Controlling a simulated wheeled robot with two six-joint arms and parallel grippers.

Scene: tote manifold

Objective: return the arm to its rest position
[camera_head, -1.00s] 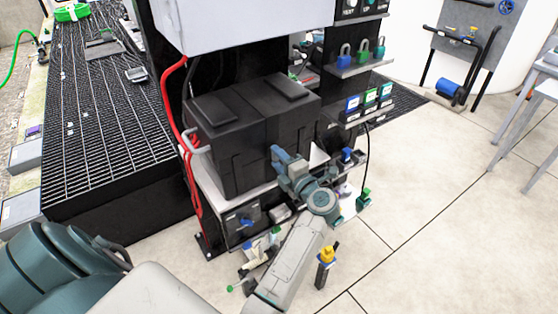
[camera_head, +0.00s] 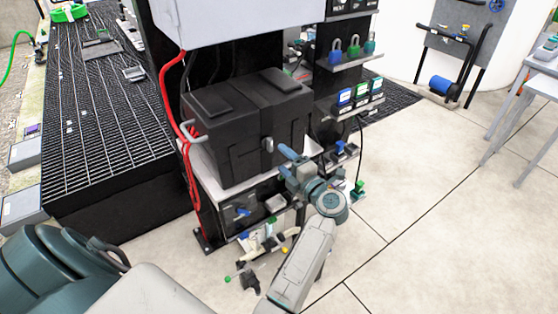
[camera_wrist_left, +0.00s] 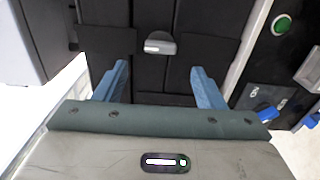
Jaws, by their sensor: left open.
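My left gripper (camera_head: 294,158) is open and empty in the head view, in front of the right part of a black lidded box (camera_head: 225,152). Its blue fingers also show in the left wrist view (camera_wrist_left: 157,78), spread apart. A small silver-grey latch or handle (camera_wrist_left: 158,43) on the black front lies beyond the fingertips, between them in that picture. It also shows in the head view (camera_head: 267,144), just left of the fingers and apart from them. My left forearm runs down to the bottom edge. My right gripper is not in view.
The box stands on a light shelf with red hoses (camera_head: 192,185) at its left. Padlocks (camera_head: 354,48) and small labelled units (camera_head: 361,94) sit on shelves at its right. Small parts (camera_head: 262,243) show low beside my forearm. Open floor (camera_head: 430,200) lies to the right.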

